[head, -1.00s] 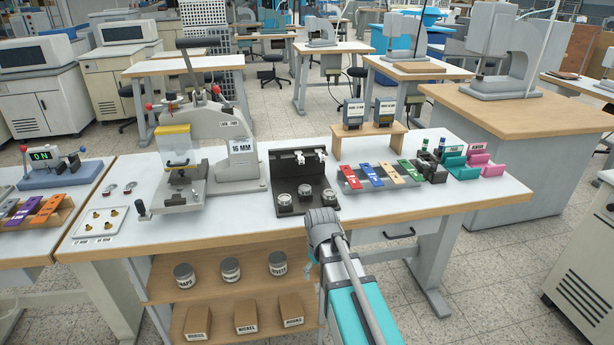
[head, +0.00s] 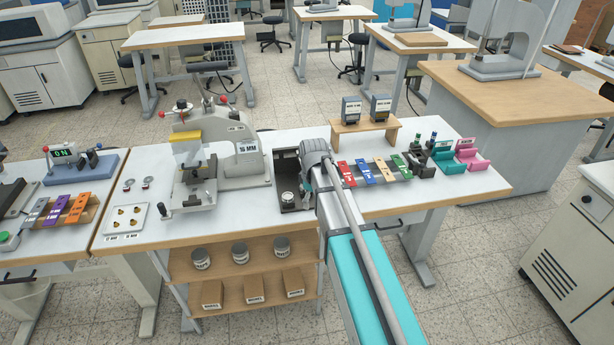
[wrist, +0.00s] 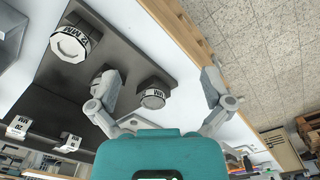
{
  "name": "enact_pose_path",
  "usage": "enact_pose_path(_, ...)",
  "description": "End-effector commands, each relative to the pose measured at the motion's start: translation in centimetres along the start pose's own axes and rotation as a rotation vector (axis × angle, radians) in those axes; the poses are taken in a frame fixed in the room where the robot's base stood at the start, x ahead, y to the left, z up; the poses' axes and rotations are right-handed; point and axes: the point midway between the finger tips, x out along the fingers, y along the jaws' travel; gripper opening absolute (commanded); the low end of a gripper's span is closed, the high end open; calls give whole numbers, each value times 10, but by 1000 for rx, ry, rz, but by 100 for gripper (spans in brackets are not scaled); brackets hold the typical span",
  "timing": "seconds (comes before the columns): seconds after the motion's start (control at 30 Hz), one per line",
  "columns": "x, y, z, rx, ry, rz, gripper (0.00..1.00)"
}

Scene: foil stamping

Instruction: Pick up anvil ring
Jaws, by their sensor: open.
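No part is labelled anvil ring, and I cannot tell which round piece it is. A black holder (head: 283,173) on the bench carries round metal pieces. One round piece (head: 288,200) shows in the head view; others there are behind my arm. In the wrist view, a white-faced octagonal piece marked 22 MM (wrist: 70,44) is upper left. A smaller marked piece (wrist: 153,96) lies between my finger lines, and another (wrist: 100,76) is partly behind the left finger. My gripper (wrist: 161,80) is open and empty above the holder's edge. In the head view my arm mostly hides it.
The press (head: 215,150) stands left of the holder. Coloured foil strips (head: 375,172) lie close to my arm's right. A wooden stand (head: 364,130) with two boxes is behind. A white plate (head: 126,219) and two small rings (head: 138,184) are at the left.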

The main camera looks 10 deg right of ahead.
Motion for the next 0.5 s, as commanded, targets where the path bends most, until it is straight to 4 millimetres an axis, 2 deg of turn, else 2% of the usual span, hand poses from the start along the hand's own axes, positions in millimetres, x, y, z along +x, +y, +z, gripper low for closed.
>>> enact_pose_path(0.03, -21, 10, -8, -40, 0, 0, 100)
enact_pose_path(0.2, -53, 40, -33, -238, -2, -4, 100)
enact_pose_path(0.3, -68, 60, -49, -380, -4, -7, 100)
enact_pose_path(0.5, -85, 86, -70, -593, -6, -14, 100)
